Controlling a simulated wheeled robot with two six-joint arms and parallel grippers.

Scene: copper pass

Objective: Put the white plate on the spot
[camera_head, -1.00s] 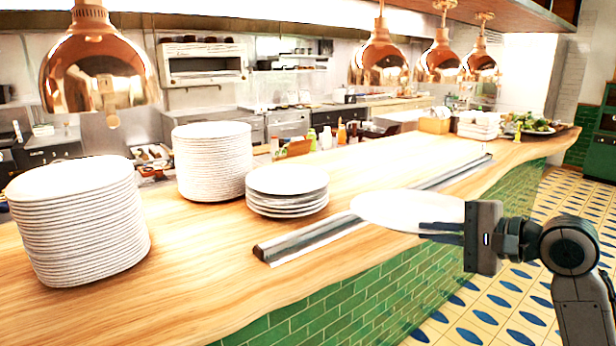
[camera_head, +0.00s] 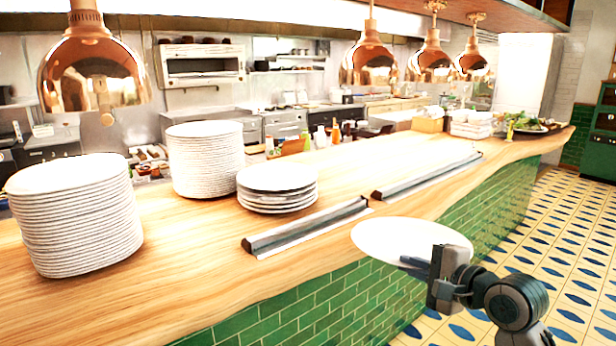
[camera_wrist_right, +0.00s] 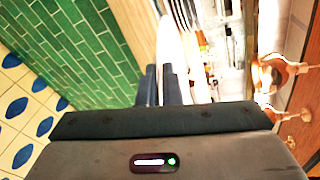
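The white plate (camera_head: 400,238) is round and flat, and is held in front of the counter's front edge in the head view. My right gripper (camera_head: 418,266) is shut on the plate's near right rim; the plate partly hides its fingers. In the right wrist view the two dark fingers (camera_wrist_right: 160,86) are close together, with a white strip that looks like the plate (camera_wrist_right: 170,50) between and beyond them. I cannot make out a marked spot on the wooden counter (camera_head: 330,180). My left gripper is not in view.
Two metal rails (camera_head: 308,226) (camera_head: 428,176) lie along the counter with a gap between them. A short plate stack (camera_head: 277,190) and two tall stacks (camera_head: 205,160) (camera_head: 75,215) stand left. Copper lamps (camera_head: 95,70) hang above. Bare wood lies behind the rails.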

